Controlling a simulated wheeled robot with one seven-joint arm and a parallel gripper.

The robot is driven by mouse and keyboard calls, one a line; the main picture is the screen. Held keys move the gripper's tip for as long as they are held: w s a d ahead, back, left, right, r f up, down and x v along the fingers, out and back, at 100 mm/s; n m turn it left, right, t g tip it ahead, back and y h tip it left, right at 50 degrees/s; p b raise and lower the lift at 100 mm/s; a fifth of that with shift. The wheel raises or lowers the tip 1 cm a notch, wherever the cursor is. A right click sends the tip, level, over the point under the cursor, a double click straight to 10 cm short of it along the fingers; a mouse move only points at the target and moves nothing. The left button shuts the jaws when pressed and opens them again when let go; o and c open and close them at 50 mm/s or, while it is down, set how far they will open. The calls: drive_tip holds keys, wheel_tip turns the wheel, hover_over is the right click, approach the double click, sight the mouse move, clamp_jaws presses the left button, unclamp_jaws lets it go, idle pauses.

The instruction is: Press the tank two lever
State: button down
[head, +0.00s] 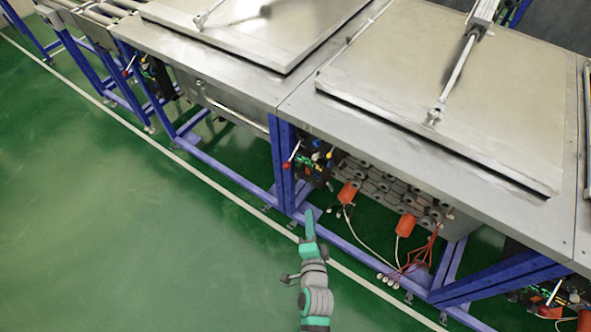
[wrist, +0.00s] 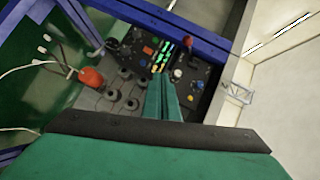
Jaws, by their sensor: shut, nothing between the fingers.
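In the head view, a lever with a red knob (head: 287,164) and a pale rod sticks out beside the blue post under the middle of the steel tanks. A similar red-knobbed lever (head: 127,71) is farther left under another tank. No label shows which is tank two's. My gripper (head: 310,214) is shut and empty, pointing up the picture, below and right of the middle lever and apart from it. In the wrist view, my green fingers (wrist: 170,88) are together in front of the dark valve panel (wrist: 185,70).
A blue post (head: 282,165) and a low blue rail (head: 350,243) frame the tanks. An orange cylinder (head: 348,192) with white cables hangs under the right tank; it appears in the wrist view too (wrist: 91,77). The green floor (head: 140,220) is clear at left.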

sight(294, 153)
drive_tip(key=w+r+m, duration=0.1)
drive_tip(key=w+m, duration=0.3)
drive_tip(key=w, duration=0.5)
drive_tip(key=shift+w+r+y, duration=0.3)
drive_tip(key=shift+r, duration=0.1)
drive_tip(key=shift+w+d, duration=0.1)
drive_tip(key=w+a+f, duration=0.1)
drive_tip(key=w+a, duration=0.3)
drive_tip(key=w, duration=0.4)
drive_tip(key=shift+w, duration=0.1)
drive_tip(key=shift+a, duration=0.2)
drive_tip(key=shift+r, duration=0.15)
